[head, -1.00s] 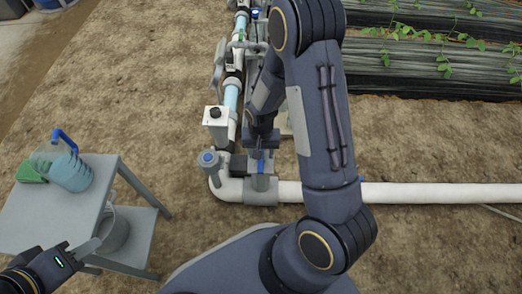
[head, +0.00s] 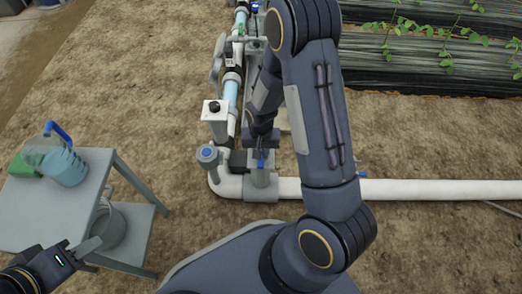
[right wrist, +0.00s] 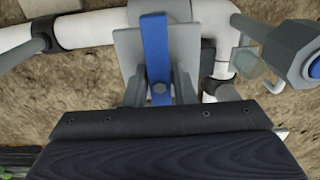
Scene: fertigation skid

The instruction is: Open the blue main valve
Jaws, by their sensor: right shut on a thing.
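In the head view only a little blue of the lever (head: 261,163) shows above the white pipe's grey fitting. My right gripper (head: 261,146) reaches down to it, partly hidden by my arm. Its fingers (right wrist: 158,88) lie on either side of the lever's near end, shut on it. My left gripper (head: 88,248) is low at the left, by the side table, away from the valve; its jaw gap is unclear.
A grey side table (head: 35,215) at the left bears a blue-handled jug (head: 62,167) and a green item (head: 20,165). A bucket (head: 108,228) stands on its lower shelf. A blue-topped fitting (head: 207,155) stands left of the valve. White pipe (head: 440,190) runs right across bare soil.

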